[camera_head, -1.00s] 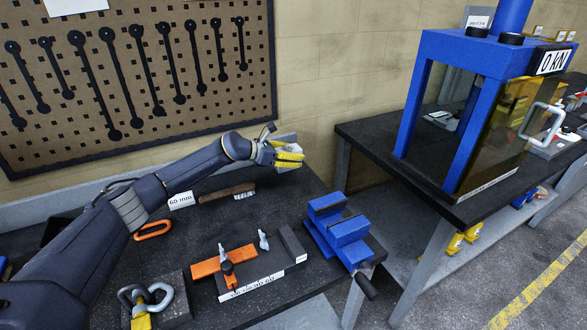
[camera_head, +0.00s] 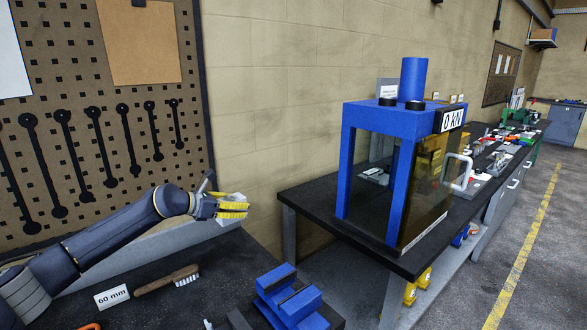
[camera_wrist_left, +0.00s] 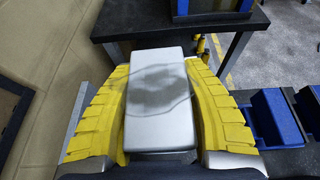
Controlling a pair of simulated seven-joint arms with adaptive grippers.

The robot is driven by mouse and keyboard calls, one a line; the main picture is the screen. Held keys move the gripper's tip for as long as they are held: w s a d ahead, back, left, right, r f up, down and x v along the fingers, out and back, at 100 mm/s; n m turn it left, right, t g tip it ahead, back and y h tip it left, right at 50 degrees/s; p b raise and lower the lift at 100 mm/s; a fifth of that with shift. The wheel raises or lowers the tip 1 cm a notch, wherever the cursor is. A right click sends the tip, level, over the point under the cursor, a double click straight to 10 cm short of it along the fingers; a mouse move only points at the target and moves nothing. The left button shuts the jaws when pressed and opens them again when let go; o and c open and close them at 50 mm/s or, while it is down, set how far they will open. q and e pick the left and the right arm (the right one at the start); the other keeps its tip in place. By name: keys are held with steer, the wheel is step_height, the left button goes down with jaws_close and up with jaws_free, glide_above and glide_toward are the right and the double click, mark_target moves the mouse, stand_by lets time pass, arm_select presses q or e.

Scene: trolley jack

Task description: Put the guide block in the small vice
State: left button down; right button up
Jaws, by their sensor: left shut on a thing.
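The guide block is a light grey metal block (camera_wrist_left: 160,125) with a dark smudge on its face. My left gripper (camera_head: 233,207), with yellow fingers, is shut on it, one finger on each side in the left wrist view. In the head view the block (camera_head: 238,197) shows partly behind the fingers, held above the back of the bench near the wall. The small vice (camera_head: 290,299) is blue and stands at the bottom of the head view, to the right of and nearer than the gripper. It also shows at the right of the left wrist view (camera_wrist_left: 272,117). My right gripper is not in view.
A blue press frame (camera_head: 348,160) with a clear guard stands on a separate dark table (camera_head: 310,196) to the right. A brush (camera_head: 166,280) and a "60 mm" label (camera_head: 111,297) lie on the bench. A pegboard (camera_head: 100,110) with wrenches hangs behind.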

arm_select(q)
steer(key=s+d+r, duration=0.3)
steer(key=s+r, duration=0.1)
steer(key=s+f+m+g, duration=0.1)
steer(key=s, duration=2)
steer(key=s+a+f+h, duration=0.1)
steer(key=s+a+f, duration=0.2)
steer(key=s+f, duration=0.3)
